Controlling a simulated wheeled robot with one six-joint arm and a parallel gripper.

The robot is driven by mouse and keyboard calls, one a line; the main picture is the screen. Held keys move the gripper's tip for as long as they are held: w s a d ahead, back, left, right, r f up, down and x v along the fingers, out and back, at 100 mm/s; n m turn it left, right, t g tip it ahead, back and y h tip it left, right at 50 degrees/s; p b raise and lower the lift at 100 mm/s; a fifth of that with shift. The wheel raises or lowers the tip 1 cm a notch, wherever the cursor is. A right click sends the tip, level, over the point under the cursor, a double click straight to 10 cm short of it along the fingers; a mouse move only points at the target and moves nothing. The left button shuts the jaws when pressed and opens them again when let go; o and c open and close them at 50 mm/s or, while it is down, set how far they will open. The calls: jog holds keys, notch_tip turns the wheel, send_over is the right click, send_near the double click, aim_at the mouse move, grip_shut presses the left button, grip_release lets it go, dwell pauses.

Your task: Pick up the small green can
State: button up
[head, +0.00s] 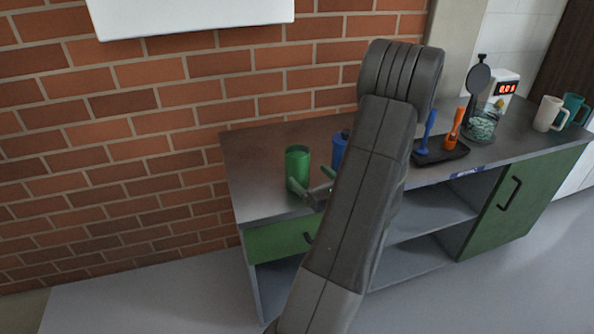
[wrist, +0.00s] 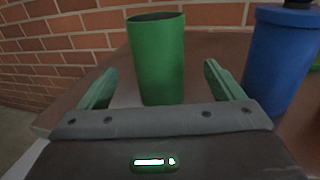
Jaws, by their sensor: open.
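The small green can (head: 297,166) stands upright near the left end of the counter, close to the brick wall. In the wrist view the green can (wrist: 157,58) stands just ahead, roughly midway between the two fingers. My gripper (head: 312,187) is open and empty, at the can's front right in the head view. In the wrist view my gripper (wrist: 160,85) has its fingers apart, one to each side of the can's lower part. I cannot tell whether either finger touches it. The can's base is partly hidden by the gripper body.
A blue container (wrist: 283,58) with a dark top stands close to the right of the can; it shows partly behind my arm in the head view (head: 339,150). Farther right on the counter (head: 262,150) are a dark tray (head: 440,155) with tools, a glass jar (head: 480,125) and mugs (head: 549,114).

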aim_at(303, 172)
jog(key=shift+f+p+x, duration=0.15)
jog(key=shift+p+x, duration=0.1)
jog(key=shift+x, duration=1.5)
jog(key=shift+f+p+x, duration=0.15)
jog(key=shift+p+x, duration=0.05)
jog(key=shift+x, duration=1.5)
jog(key=shift+a, duration=0.1)
jog(key=c, duration=1.4)
jog(key=shift+r, duration=0.15)
notch_tip(303, 172, up, 10)
jog(key=shift+f+p, duration=0.1)
jog(key=shift+p, duration=0.2)
